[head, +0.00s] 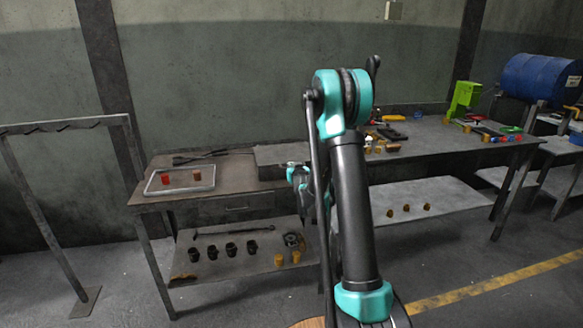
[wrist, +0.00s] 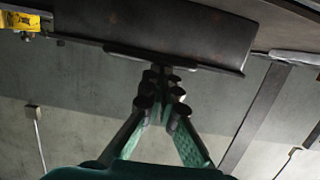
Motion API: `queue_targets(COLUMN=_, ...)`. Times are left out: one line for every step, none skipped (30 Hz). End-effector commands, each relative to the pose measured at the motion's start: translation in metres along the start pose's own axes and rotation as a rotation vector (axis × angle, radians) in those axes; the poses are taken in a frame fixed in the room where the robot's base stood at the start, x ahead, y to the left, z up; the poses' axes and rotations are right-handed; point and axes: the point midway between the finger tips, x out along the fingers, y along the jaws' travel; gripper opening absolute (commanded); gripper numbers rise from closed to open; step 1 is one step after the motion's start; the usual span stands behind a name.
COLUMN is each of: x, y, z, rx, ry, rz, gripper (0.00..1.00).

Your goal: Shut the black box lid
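A dark, flat-topped box (head: 272,156) sits on the workbench in the head view, just left of my arm; my arm partly covers its right side. How far its lid is open cannot be told there. In the wrist view, a broad dark panel (wrist: 185,28), which looks like part of the box, crosses the top with a thin strip along its lower edge. My gripper (wrist: 161,76) points at that edge with its fingertips together. The tips are close to the strip; contact cannot be told. In the head view my gripper is largely hidden by my arm.
A light tray (head: 157,189) with a red piece (head: 166,179) and a brown piece (head: 196,175) lies on the bench's left. Tools and small parts crowd the bench right of my arm, by a green stand (head: 463,98). Lower shelves hold dark and orange cylinders.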

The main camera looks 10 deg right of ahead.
Motion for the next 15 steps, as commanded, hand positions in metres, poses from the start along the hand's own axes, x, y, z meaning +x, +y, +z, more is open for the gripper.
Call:
queue_targets(x=-0.002, y=0.001, z=0.019, rx=-0.004, ry=-0.059, rz=-0.01, gripper=0.0)
queue_targets(x=-0.002, y=0.001, z=0.019, rx=-0.004, ry=-0.058, rz=-0.009, gripper=0.0)
queue_targets(x=-0.002, y=0.001, z=0.018, rx=-0.004, ry=-0.057, rz=-0.009, gripper=0.0)
queue_targets(x=-0.002, y=0.001, z=0.017, rx=-0.004, ry=-0.056, rz=-0.009, gripper=0.0)
queue_targets(x=-0.003, y=0.001, z=0.015, rx=-0.004, ry=-0.054, rz=-0.008, gripper=0.0)
queue_targets(x=-0.003, y=0.001, z=0.012, rx=-0.004, ry=-0.051, rz=-0.007, gripper=0.0)
queue_targets(x=-0.004, y=0.001, z=0.009, rx=-0.005, ry=-0.049, rz=-0.007, gripper=0.0)
queue_targets(x=-0.005, y=0.001, z=0.006, rx=-0.005, ry=-0.045, rz=-0.006, gripper=0.0)
queue_targets(x=-0.006, y=0.001, z=0.0, rx=-0.005, ry=-0.04, rz=-0.005, gripper=0.0)
queue_targets(x=-0.007, y=0.001, z=-0.004, rx=-0.005, ry=-0.036, rz=-0.004, gripper=0.0)
queue_targets(x=-0.009, y=0.0, z=-0.009, rx=-0.005, ry=-0.032, rz=-0.003, gripper=0.0)
queue_targets(x=-0.01, y=0.0, z=-0.016, rx=-0.005, ry=-0.025, rz=-0.002, gripper=0.0)
queue_targets(x=-0.011, y=0.0, z=-0.02, rx=-0.005, ry=-0.02, rz=-0.001, gripper=0.0)
queue_targets(x=-0.012, y=-0.001, z=-0.025, rx=-0.004, ry=-0.015, rz=-0.001, gripper=0.0)
queue_targets(x=-0.013, y=-0.001, z=-0.031, rx=-0.004, ry=-0.008, rz=0.0, gripper=0.0)
